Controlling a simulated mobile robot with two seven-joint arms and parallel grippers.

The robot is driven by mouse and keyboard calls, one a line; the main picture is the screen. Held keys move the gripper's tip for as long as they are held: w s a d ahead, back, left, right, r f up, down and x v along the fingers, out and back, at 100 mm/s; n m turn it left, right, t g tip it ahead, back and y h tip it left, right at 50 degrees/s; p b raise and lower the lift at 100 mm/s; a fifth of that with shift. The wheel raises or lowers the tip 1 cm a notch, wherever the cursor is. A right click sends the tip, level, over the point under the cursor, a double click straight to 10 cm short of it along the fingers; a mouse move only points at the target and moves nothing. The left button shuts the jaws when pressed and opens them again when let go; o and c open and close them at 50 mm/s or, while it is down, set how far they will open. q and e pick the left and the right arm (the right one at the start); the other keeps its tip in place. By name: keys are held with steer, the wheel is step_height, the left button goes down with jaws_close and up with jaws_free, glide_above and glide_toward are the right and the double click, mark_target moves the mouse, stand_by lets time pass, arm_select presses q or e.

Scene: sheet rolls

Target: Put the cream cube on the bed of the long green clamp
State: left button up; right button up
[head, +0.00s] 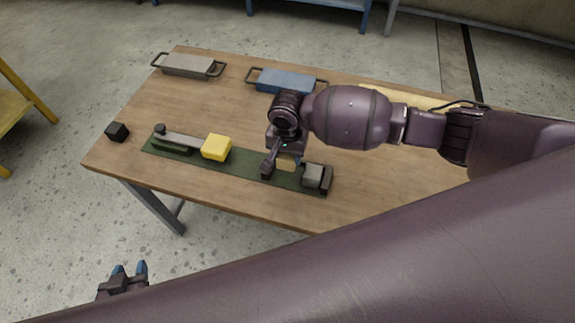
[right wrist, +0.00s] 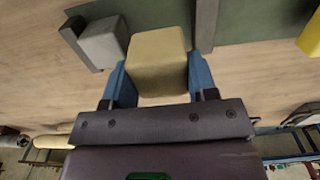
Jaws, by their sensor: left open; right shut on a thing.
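The long green clamp (head: 245,168) lies along the table's front edge. A yellow cube (head: 216,147) sits on its bed left of the middle; it also shows at the right edge of the right wrist view (right wrist: 311,38). A grey block (head: 313,175) stands at the clamp's right end. My right gripper (head: 285,163) is over the clamp's right part, left of that block. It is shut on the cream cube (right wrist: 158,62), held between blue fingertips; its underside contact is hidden. My left gripper (head: 129,268) is open and empty, low in front of the table.
A small black cube (head: 117,131) is at the table's left corner. A grey tray (head: 187,65) and a blue tray (head: 286,80) stand at the back; a cream tray (head: 402,97) is partly behind my right arm.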

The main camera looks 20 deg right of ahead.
steer(key=shift+f+b, duration=0.3)
steer(key=shift+f, duration=2.55)
steer(key=o, duration=0.7)
steer(key=shift+f, duration=0.15)
steer(key=shift+o, duration=0.2)
step_height(320, 180, up, 12)
steer(key=shift+r+p, duration=0.2)
steer(key=shift+p, duration=0.45)
steer(key=s+a+f+n+t+y, duration=0.4)
steer(key=s+a+f+y, duration=0.1)
steer(key=s+d+t, duration=0.1)
steer(key=d, duration=0.1)
steer(key=s+d+f+n+t, duration=0.1)
steer(key=d+t, duration=0.1)
steer(key=d, duration=0.1)
steer(key=s+d+f+t+h, duration=0.1)
steer(key=s+d+t, duration=0.1)
steer(key=shift+d+f, duration=0.25)
steer(key=shift+d, duration=0.05)
steer(key=s+d+n+t+h, duration=0.1)
steer(key=s+d, duration=0.2)
steer(key=s+d+f+n+t+h, duration=0.1)
steer(key=s+d, duration=0.1)
steer(key=d, duration=0.2)
steer(key=s+d+h, duration=0.2)
steer(key=s+d, duration=0.1)
steer(key=shift+s+d+f+n+t, duration=0.3)
steer(key=shift+s+f+n+t, duration=0.05)
steer(key=shift+n+t, duration=0.05)
